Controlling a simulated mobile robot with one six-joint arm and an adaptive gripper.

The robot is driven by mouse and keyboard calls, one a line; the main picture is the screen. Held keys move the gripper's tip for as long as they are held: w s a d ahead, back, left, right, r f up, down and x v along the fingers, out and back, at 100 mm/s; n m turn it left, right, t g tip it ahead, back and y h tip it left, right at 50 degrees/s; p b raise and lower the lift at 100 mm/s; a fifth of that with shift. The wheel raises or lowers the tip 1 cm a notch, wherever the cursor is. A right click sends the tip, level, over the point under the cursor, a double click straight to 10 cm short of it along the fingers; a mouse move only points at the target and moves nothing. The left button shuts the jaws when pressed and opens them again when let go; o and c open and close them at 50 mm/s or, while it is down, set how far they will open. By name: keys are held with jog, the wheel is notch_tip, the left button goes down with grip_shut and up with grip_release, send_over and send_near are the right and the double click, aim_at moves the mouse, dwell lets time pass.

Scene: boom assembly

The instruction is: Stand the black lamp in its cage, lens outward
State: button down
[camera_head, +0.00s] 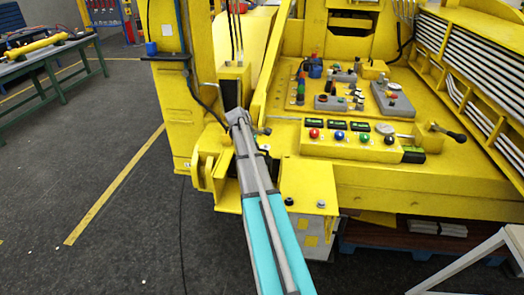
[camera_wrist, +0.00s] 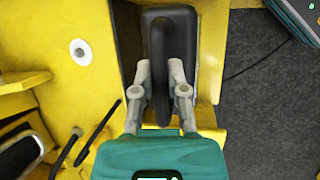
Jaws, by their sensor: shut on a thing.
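The black lamp (camera_wrist: 186,40) shows in the wrist view as a rounded black body with a raised black bar along its middle. My gripper (camera_wrist: 160,70) is shut on this bar, one grey finger on each side. The lamp lies within a yellow frame that looks like the cage (camera_wrist: 212,50), with yellow walls close on its left and right. I cannot tell whether it is fully seated, and its lens is not visible. In the head view my gripper (camera_head: 238,114) is at the yellow post, and the lamp is mostly hidden there.
A control panel (camera_head: 350,140) with coloured knobs and a lever is right of my arm. Loose-looking control boxes (camera_head: 330,90) stand behind it. A black cable (camera_wrist: 100,130) runs near my gripper. A green workbench (camera_head: 50,65) is far left, with clear floor between.

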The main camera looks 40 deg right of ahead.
jog(key=shift+w+a+f+b, duration=0.2)
jog(key=shift+f+b, duration=0.2)
jog(key=shift+f, duration=0.1)
jog(key=shift+w+a+f+b, duration=0.15)
jog(key=shift+f+b, duration=0.2)
jog(key=shift+f, duration=0.15)
jog(key=shift+w+a+f+b, duration=0.2)
jog(key=shift+f+b, duration=0.2)
jog(key=shift+f, duration=0.1)
jog(key=shift+f, duration=0.15)
jog(key=shift+f+b, duration=2.8)
jog(key=shift+b, duration=0.15)
jog(key=shift+s+f+b, duration=0.1)
jog(key=shift+f+b, duration=1.4)
dwell(0.7)
jog(key=c, duration=0.6)
grip_release()
